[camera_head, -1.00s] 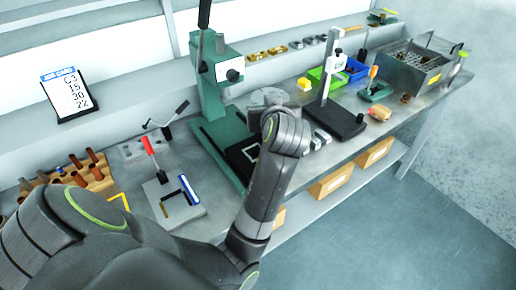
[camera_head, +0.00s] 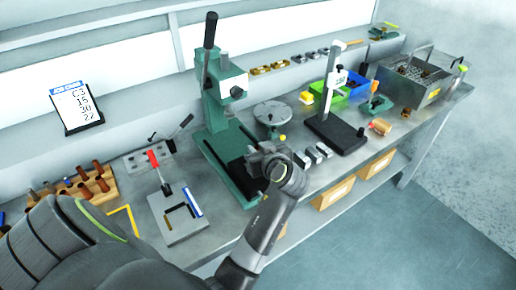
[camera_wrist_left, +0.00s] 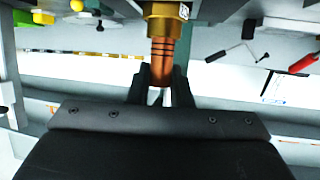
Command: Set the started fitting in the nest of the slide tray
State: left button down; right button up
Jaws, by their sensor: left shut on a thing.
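My left gripper (camera_head: 262,160) is over the front part of the green press base. In the left wrist view its two fingers (camera_wrist_left: 160,88) are shut on the started fitting, a copper tube with dark rings and a brass collar (camera_wrist_left: 166,12) at the upper edge of the picture. In the head view the gripper and wrist hide the fitting. The slide tray (camera_head: 232,158) is a dark plate on the green base; my gripper covers its front right part. I cannot make out the nest or whether the fitting touches it. My right gripper is not in view.
The green press column (camera_head: 215,95) with its lever stands behind the gripper. A grey fixture with a red handle (camera_head: 153,158) is at left. A round plate (camera_head: 272,113), grey blocks (camera_head: 313,155) and a black stand (camera_head: 335,133) are at right.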

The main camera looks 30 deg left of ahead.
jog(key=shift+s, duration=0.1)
pick_arm(q)
jog(key=c, duration=1.3)
grip_release()
jog(key=shift+r, duration=0.1)
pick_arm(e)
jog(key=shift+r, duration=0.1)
